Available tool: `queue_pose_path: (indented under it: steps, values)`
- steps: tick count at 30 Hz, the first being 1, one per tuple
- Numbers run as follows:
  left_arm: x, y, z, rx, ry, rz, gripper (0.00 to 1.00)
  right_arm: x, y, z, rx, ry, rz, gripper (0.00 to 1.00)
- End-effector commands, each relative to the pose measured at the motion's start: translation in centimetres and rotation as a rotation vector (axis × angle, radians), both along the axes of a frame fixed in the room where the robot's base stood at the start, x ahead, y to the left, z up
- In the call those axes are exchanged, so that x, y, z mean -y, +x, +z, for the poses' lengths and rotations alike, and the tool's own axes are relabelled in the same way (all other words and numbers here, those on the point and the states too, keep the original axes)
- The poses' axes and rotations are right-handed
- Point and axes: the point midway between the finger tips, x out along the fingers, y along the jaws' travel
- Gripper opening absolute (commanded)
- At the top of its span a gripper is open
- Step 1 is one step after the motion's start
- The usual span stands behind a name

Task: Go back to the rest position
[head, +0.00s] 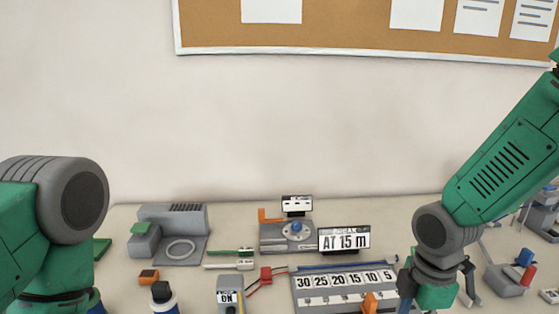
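My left arm (60,215) shows at the left edge, its grey joint up and its green lower part running out of the bottom of the picture; its gripper is not in view. My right arm (510,155) comes in from the upper right and hangs down over the right end of the number panel. My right gripper (436,292) is at the bottom, with dark finger parts on either side of a green block. Its fingertips are not clear, so I cannot tell whether it is open or holds anything.
Red and blue parts (525,268) lie right. A cork board (350,35) hangs behind.

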Motion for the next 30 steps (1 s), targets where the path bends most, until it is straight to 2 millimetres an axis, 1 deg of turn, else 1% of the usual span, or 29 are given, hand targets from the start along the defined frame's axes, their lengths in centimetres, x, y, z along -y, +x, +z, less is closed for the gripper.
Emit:
queue_pose_path:
  steps: [1, 5, 8, 14, 15, 17, 20, 21, 23, 24, 27, 30]
  values:
    - [0.0, 0.0, -0.4, 0.001, 0.000, -0.001, 0.00, 0.1, -0.6, -1.4, -0.012, 0.006, -0.030, 0.52]
    - [0.0, 0.0, -1.0, 0.001, 0.000, -0.001, 0.00, -0.1, -1.2, -4.0, -0.018, 0.022, -0.117, 0.52]
    - [0.1, 0.1, -1.5, 0.002, -0.001, -0.001, 0.00, -0.4, -2.2, -6.2, -0.025, 0.033, -0.197, 0.52]
    - [0.1, 0.1, -3.0, 0.002, -0.001, -0.001, 0.00, -0.6, -5.2, -11.9, -0.035, 0.056, -0.425, 0.52]
    - [0.1, 0.0, -3.4, 0.001, 0.000, -0.001, 0.00, -0.5, -6.0, -13.4, -0.039, 0.061, -0.484, 0.52]
    - [0.1, 0.0, -4.0, 0.001, 0.000, -0.001, 0.00, -0.3, -7.4, -15.7, -0.044, 0.067, -0.583, 0.52]
    - [0.1, 0.0, -5.4, 0.001, 0.000, -0.001, 0.00, 0.5, -10.6, -20.4, -0.054, 0.068, -0.798, 0.52]
    - [0.1, 0.0, -6.1, 0.001, 0.000, 0.000, 0.00, 0.9, -12.2, -22.5, -0.055, 0.066, -0.902, 0.52]
    - [0.1, 0.0, -7.2, 0.001, 0.000, 0.000, 0.00, 1.7, -14.9, -25.4, -0.049, 0.056, -1.069, 0.52]
    - [0.1, 0.0, -7.8, 0.001, 0.000, 0.000, 0.00, 2.3, -16.5, -27.0, -0.041, 0.049, -1.175, 0.52]
    - [0.1, 0.0, -8.9, 0.001, 0.000, -0.001, 0.00, 3.7, -19.8, -29.6, -0.009, 0.035, -1.386, 0.52]
    - [0.1, 0.0, -9.4, 0.001, 0.000, -0.001, 0.00, 4.6, -21.7, -30.6, 0.020, 0.027, -1.509, 0.52]
